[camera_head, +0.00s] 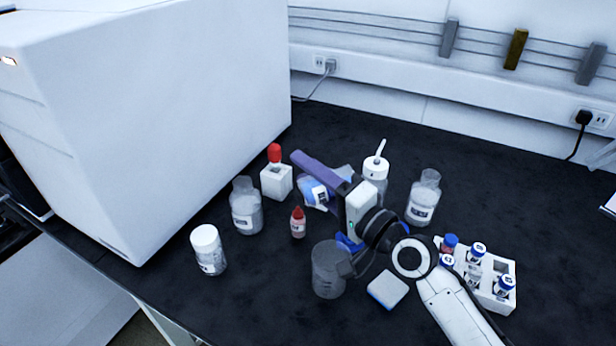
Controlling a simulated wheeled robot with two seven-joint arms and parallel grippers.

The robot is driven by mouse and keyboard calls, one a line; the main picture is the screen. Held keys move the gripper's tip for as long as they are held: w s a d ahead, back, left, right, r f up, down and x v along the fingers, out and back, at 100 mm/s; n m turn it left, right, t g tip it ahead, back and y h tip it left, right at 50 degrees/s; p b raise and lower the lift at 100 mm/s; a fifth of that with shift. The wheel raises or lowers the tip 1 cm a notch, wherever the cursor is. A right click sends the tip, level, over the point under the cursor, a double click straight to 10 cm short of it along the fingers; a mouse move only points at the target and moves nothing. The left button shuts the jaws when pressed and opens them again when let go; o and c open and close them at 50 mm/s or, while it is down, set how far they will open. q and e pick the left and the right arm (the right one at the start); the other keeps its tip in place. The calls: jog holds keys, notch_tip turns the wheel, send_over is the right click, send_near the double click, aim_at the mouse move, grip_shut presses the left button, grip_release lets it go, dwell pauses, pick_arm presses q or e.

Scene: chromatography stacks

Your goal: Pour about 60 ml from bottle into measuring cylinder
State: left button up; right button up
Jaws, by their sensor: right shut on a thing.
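My right gripper (322,178) reaches in from the lower right. It is shut on a clear bottle (318,194) with a white label and blue contents, held tilted on its side above the bench. The gripper's fingers and body hide part of the bottle, and its mouth is hard to make out. No measuring cylinder shows clearly; a blue piece (347,243) just below my gripper may be its base, with the rest hidden. My left gripper is not in view.
A grey beaker (328,272) stands close below my gripper. Clear bottles (246,208) (423,202), a wash bottle (376,168), a white jar (208,250), a red-capped dropper bottle (298,224) and a vial rack (493,296) surround it. A large white instrument (190,130) fills the left.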

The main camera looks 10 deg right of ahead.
jog(key=shift+r, duration=0.2)
dwell(0.4)
jog(key=shift+d+r+m+t+b, duration=0.1)
jog(key=shift+r+m+t+b, duration=0.2)
jog(key=shift+m, duration=0.3)
jog(key=shift+d+r+m, duration=0.1)
jog(key=shift+r+m, duration=0.15)
jog(key=shift+m, duration=0.25)
dwell(4.1)
dwell(1.0)
jog(key=n+p, duration=0.2)
jog(key=f+n+g+p, duration=0.1)
jog(key=n+p, duration=0.1)
jog(key=n+g+h+p, duration=0.1)
jog(key=p, duration=0.1)
jog(key=shift+a+f+n, duration=0.25)
jog(key=shift+f+n, duration=0.15)
